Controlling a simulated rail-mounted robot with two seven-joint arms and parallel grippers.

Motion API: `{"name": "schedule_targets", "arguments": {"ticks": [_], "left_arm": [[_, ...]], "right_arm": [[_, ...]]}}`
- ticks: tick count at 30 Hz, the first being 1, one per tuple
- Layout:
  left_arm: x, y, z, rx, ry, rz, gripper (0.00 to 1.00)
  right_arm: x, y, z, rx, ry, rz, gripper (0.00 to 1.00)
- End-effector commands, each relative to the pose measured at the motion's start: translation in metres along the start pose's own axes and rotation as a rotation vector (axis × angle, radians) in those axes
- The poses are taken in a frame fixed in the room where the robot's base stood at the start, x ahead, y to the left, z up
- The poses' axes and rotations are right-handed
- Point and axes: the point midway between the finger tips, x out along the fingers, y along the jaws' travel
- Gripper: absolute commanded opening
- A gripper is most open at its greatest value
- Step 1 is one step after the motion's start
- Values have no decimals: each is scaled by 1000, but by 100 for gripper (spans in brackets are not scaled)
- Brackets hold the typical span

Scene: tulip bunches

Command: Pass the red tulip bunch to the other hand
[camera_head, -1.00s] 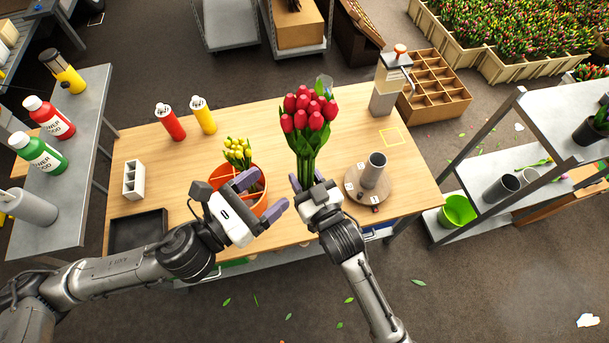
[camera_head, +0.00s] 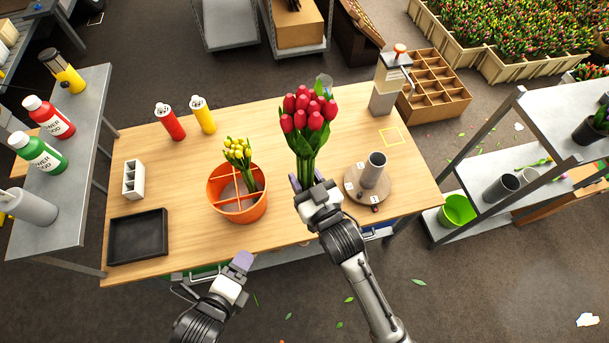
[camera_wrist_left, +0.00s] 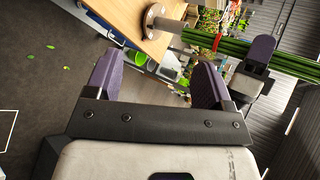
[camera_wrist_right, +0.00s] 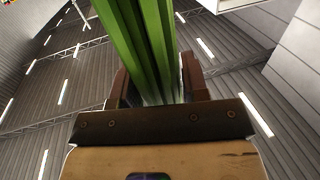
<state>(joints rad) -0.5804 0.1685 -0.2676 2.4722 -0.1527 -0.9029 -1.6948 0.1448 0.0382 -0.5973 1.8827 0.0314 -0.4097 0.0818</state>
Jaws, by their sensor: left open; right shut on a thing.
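The red tulip bunch (camera_head: 308,115) stands upright over the table, its red heads up and green stems down. My right gripper (camera_head: 309,184) is shut on its stems; the green stems (camera_wrist_right: 143,45) also show between the fingers in the right wrist view. My left gripper (camera_head: 240,262) is open and empty, low and to the left, near the table's front edge and apart from the bunch. In the left wrist view its fingers (camera_wrist_left: 155,88) are spread with nothing between them, and the stems (camera_wrist_left: 250,52) cross the upper right beyond.
An orange divided pot (camera_head: 237,210) with yellow tulips (camera_head: 238,152) stands left of the bunch. A round stand (camera_head: 352,188) with a grey cup (camera_head: 374,170) is to its right. A black tray (camera_head: 138,237) lies at front left. Red (camera_head: 170,122) and yellow (camera_head: 203,115) bottles stand behind.

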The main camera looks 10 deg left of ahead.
Motion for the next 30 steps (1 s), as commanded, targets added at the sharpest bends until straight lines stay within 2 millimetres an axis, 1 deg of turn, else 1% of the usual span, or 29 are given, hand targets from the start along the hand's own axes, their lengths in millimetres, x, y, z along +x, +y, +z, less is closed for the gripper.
{"name": "schedule_targets", "arguments": {"ticks": [1, 3, 7, 9, 12, 15, 18, 21, 25, 30], "left_arm": [[0, 11, 9, -137, -20, 64, 75], [0, 24, 20, -322, -47, 142, 75], [-6, 51, 30, -663, -102, 288, 75], [-10, 64, 28, -845, -136, 365, 75], [-17, 77, 20, -1085, -191, 463, 75], [-24, 87, 14, -1291, -263, 539, 75], [-29, 95, 10, -1456, -341, 586, 75], [-33, 99, 9, -1581, -408, 607, 75], [-34, 101, 8, -1694, -464, 607, 75], [-34, 101, 8, -1761, -489, 595, 75]], "right_arm": [[0, 0, -1, 0, 2, 0, 3], [0, 0, -1, 0, 2, 0, 3], [0, 0, -1, 0, 2, 0, 3], [0, 0, -1, 0, 2, 0, 3], [0, 0, -1, 0, 2, 0, 3], [0, 0, -1, 0, 3, 0, 3], [0, 0, -1, 0, 2, 0, 3], [0, 0, -1, 0, 2, 0, 3], [0, 0, -1, 0, 2, 0, 3], [0, 0, -1, 0, 2, 0, 3]]}}
